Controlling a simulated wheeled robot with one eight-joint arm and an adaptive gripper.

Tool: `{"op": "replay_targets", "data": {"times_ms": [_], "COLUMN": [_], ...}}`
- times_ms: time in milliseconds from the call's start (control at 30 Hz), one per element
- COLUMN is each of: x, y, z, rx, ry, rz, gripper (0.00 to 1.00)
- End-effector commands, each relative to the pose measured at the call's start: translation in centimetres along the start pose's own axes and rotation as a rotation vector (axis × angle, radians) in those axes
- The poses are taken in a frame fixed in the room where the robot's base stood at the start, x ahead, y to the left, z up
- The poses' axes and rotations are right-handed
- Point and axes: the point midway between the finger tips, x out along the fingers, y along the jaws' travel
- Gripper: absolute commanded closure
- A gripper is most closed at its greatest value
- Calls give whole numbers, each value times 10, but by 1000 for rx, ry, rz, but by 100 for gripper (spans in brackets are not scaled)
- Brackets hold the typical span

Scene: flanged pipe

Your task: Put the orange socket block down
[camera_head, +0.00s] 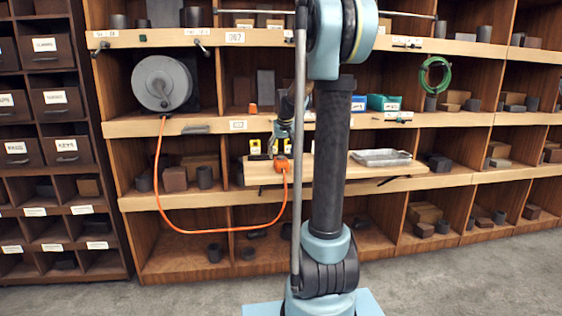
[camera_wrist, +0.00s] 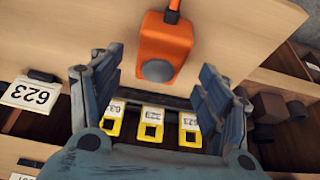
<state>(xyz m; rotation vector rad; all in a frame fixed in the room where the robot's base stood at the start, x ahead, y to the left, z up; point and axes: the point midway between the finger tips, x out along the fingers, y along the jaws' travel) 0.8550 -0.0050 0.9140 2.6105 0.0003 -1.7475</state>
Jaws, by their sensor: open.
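The orange socket block (camera_wrist: 166,48) lies on the pale wooden board, just beyond my fingertips, with a round grey face toward me and a cable leaving its far end. In the head view the block (camera_head: 282,163) shows small on the jutting board (camera_head: 330,170), with the orange cable (camera_head: 215,230) looping to it. My gripper (camera_wrist: 160,78) is open, its two dark fingers spread to either side in the wrist view, with nothing between them. In the head view my gripper (camera_head: 284,140) is just above the block and partly hidden by my arm. Contact under the block cannot be seen clearly.
Yellow labelled pieces (camera_wrist: 150,128) stand in a row close below my fingers. A grey metal tray (camera_head: 380,157) sits on the board to the right. A cable reel (camera_head: 162,83) stands on the shelf at left. Dark blocks (camera_wrist: 275,108) lie at the right in the wrist view.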

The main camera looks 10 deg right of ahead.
Motion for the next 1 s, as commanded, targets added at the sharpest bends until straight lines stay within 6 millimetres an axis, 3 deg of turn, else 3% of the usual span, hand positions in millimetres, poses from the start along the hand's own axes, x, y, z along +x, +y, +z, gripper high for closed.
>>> {"op": "replay_targets", "data": {"times_ms": [100,300,667,833,1000], "x": [-24,-53,-70,-77,-85], "y": [0,0,0,-1,-2], "z": [0,0,2,34,98], "rx": [0,0,0,-1,-4], "ry": [0,0,-1,-14,-41], "rz": [0,0,0,0,0], "gripper": [30,30,30,30,30]}}
